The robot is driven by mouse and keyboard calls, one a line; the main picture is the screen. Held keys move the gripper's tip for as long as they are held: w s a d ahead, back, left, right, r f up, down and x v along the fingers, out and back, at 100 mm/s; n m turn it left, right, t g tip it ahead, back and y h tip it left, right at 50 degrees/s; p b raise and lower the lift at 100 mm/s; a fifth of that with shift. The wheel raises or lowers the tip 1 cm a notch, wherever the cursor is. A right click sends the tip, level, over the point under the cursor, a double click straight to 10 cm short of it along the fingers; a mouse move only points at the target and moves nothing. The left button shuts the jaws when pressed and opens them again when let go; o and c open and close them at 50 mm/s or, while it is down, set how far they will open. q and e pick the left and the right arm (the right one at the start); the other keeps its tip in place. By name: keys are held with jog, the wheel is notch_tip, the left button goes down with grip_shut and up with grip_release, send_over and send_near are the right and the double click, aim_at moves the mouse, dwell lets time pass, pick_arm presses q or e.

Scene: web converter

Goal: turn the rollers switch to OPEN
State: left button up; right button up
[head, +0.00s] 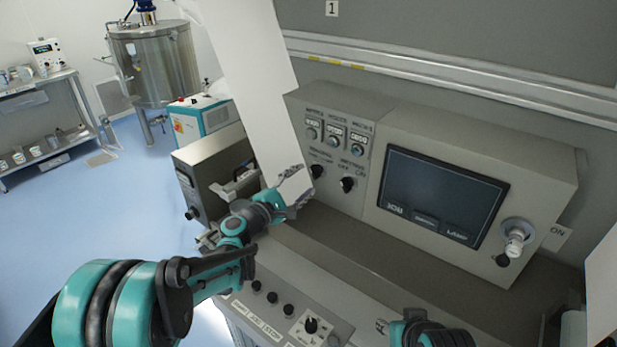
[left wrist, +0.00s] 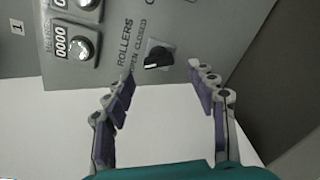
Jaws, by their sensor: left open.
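The rollers switch (head: 317,171) is a black knob on the grey panel, left of a second black knob (head: 347,184). In the left wrist view the rollers switch (left wrist: 158,57) sits beside the words ROLLERS, OPEN and CLOSED. Its white-marked end appears to point to the OPEN side. My left gripper (head: 298,187) is open and empty, close to the rollers switch. In the left wrist view my left gripper (left wrist: 160,84) has its fingers apart, with the switch ahead of and between the tips; I see no contact. Of my right arm only a teal and black part shows at the bottom.
Counters (head: 334,136) with small knobs sit above the switches. A dark screen (head: 441,196) and a light-coloured knob (head: 514,238) are to the right. A white web sheet (head: 250,75) hangs left of the panel. A lower console (head: 310,325) with several knobs lies below.

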pick_arm(q)
jog(key=v, duration=0.8)
